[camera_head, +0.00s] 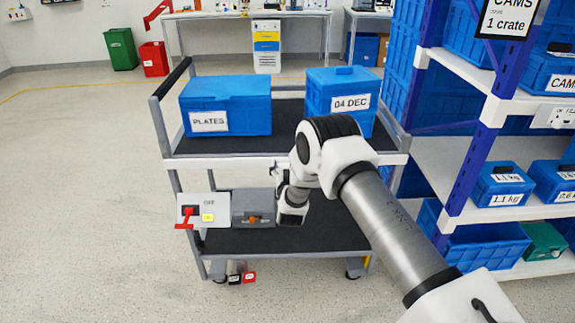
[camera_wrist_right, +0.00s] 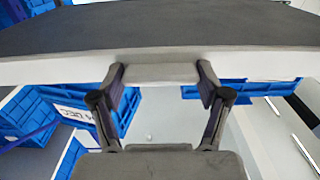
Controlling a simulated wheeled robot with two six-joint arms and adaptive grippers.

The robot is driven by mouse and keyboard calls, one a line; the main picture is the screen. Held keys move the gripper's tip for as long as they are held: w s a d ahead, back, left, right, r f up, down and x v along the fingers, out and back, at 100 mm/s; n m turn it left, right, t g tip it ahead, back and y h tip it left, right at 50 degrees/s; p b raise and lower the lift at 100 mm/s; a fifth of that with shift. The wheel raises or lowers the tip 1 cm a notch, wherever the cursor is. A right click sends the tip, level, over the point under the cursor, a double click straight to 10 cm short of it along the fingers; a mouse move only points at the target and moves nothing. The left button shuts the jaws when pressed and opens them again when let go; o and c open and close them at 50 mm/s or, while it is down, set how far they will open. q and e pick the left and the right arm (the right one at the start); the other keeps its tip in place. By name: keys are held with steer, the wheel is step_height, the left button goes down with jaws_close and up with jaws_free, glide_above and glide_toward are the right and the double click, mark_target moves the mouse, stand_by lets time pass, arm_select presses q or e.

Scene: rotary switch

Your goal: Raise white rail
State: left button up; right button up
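The white rail (camera_head: 225,162) runs level along the front edge of the cart's dark top shelf. In the right wrist view the rail (camera_wrist_right: 50,72) crosses the whole width, with a greyer short section (camera_wrist_right: 162,73) in the middle. My right gripper (camera_head: 284,172) is at the rail's front, near its middle, partly hidden by my own wrist. In the right wrist view its fingers (camera_wrist_right: 162,85) are spread apart, one on each side of the grey section. I cannot tell whether they touch it. My left gripper is not in view.
Blue crates marked PLATES (camera_head: 226,100) and 04 DEC (camera_head: 335,92) stand on the top shelf. A grey box with a red switch (camera_head: 190,215) is below the rail at the left. Blue-posted shelving (camera_head: 470,165) stands close at the right. Floor at the left is clear.

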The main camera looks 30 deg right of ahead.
steer(key=shift+r, duration=0.3)
steer(key=c, duration=0.3)
step_height(320, 180, up, 7)
steer(key=p, duration=0.3)
steer(key=shift+w+r+p, duration=0.15)
steer(key=shift+r+p, duration=0.05)
steer(key=shift+p, duration=0.1)
steer(key=shift+d, duration=0.1)
steer(key=o, duration=1.5)
steer(key=shift+w, duration=0.1)
steer(key=shift+o, duration=0.8)
steer(key=shift+f, duration=0.2)
steer(key=shift+w+d+f, duration=0.1)
steer(key=shift+f, duration=0.15)
